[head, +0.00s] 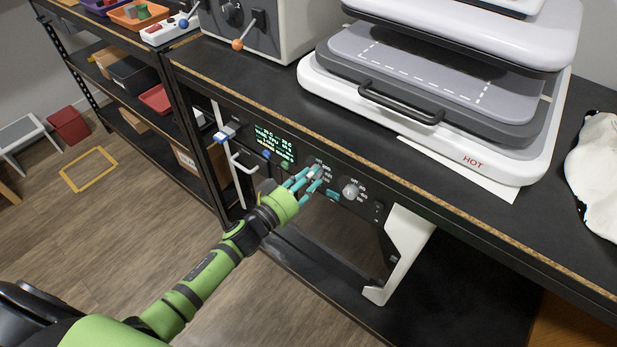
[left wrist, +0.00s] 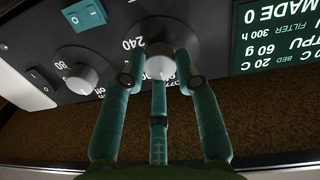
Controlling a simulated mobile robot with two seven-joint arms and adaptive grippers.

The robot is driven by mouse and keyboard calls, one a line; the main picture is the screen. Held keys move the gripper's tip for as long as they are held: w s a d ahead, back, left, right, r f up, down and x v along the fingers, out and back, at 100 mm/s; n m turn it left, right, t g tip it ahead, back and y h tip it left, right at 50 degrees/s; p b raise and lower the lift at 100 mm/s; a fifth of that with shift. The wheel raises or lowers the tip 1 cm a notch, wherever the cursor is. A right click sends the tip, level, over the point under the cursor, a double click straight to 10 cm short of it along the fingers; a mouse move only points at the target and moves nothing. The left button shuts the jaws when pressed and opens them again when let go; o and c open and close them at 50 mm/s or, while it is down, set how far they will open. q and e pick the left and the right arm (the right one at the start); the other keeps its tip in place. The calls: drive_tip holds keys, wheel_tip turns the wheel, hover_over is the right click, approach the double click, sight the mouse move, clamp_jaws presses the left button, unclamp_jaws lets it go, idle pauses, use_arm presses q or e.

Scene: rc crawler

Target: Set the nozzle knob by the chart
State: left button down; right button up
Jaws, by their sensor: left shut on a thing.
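In the head view, my left gripper (head: 309,181) reaches the dark control panel under the bench, its teal fingers around a grey knob, which they mostly cover. In the left wrist view, the fingers (left wrist: 160,80) are shut on this knob (left wrist: 160,62), beside a printed 240; its pointer cannot be read. A second grey knob (head: 350,191) is free, to the right in the head view; the left wrist view shows it (left wrist: 82,78) near a printed 80. I cannot make out a chart.
A heat press (head: 325,80) marked HOT stands on the black bench above, with a white sheet (head: 460,168) partly under it. A white handle (head: 243,163) and a white bracket (head: 405,250) flank the panel.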

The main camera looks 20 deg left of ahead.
use_arm(q)
drive_tip(key=shift+r+m, duration=0.15)
drive_tip(key=shift+m, duration=0.15)
drive_tip(key=m+y, duration=0.1)
drive_tip(key=m, duration=1.5)
drive_tip(key=shift+d+r, duration=0.1)
drive_tip(key=shift+d, duration=0.05)
drive_tip(key=shift+m, duration=0.4)
drive_tip(key=c, duration=0.9)
unclamp_jaws()
